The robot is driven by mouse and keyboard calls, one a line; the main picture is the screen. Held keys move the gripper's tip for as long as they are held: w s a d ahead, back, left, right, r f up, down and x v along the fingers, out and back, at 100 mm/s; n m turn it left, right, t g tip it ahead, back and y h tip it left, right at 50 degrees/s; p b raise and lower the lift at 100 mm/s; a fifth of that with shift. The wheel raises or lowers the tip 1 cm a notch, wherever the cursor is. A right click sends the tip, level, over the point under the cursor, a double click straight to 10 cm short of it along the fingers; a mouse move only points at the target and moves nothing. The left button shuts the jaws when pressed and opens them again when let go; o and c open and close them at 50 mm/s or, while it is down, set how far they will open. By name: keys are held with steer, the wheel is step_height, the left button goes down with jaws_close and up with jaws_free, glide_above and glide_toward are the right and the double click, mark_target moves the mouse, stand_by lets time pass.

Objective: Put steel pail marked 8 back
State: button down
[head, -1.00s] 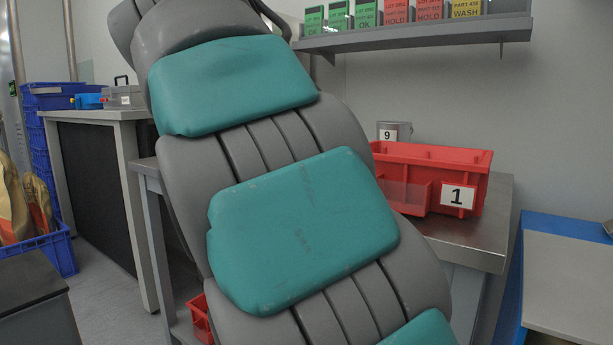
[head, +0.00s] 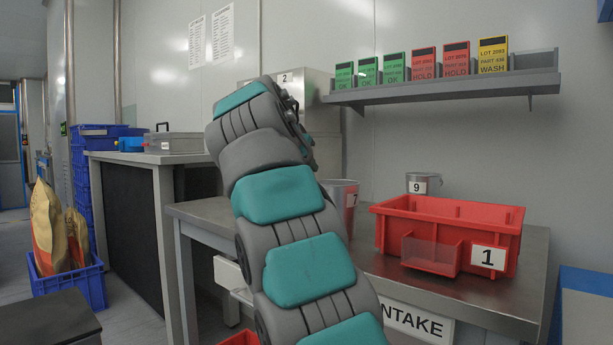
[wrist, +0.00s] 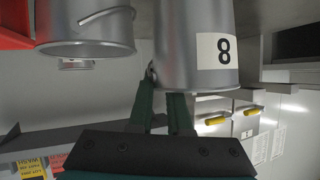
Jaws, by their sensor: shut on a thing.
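The steel pail marked 8 (wrist: 190,50) fills the upper middle of the wrist view, with its white label toward the right. My gripper (wrist: 165,105) is shut on it, the dark green fingers at its edge. In the head view I cannot make out this pail or the fingers; my arm covers that area. A second steel pail (wrist: 85,28) with a wire handle is to the left in the wrist view, its label not visible. In the head view a pail marked 9 (head: 423,183) stands behind the red bin, and another pail (head: 342,205) is partly hidden by my arm.
A red bin marked 1 (head: 450,212) sits on the steel intake table (head: 400,275). A shelf (head: 450,92) with colored cards hangs above. A steel box marked 2 (head: 318,95) is behind my arm. Blue crates (head: 95,150) and a grey bench (head: 135,157) are left.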

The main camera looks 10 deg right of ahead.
steer(key=shift+w+d+p, duration=0.2)
steer(key=shift+w+p, duration=0.25)
steer(key=shift+w, duration=0.6)
steer(key=shift+w+d+p, duration=0.15)
steer(key=shift+w+p, duration=0.3)
steer(key=shift+w, duration=0.55)
steer(key=shift+f+b, duration=1.1)
steer(key=shift+f, duration=0.75)
steer(key=shift+f, duration=0.15)
steer(key=c, duration=0.9)
jaws_free()
steer(key=shift+o, duration=0.2)
steer(key=v, duration=1.2)
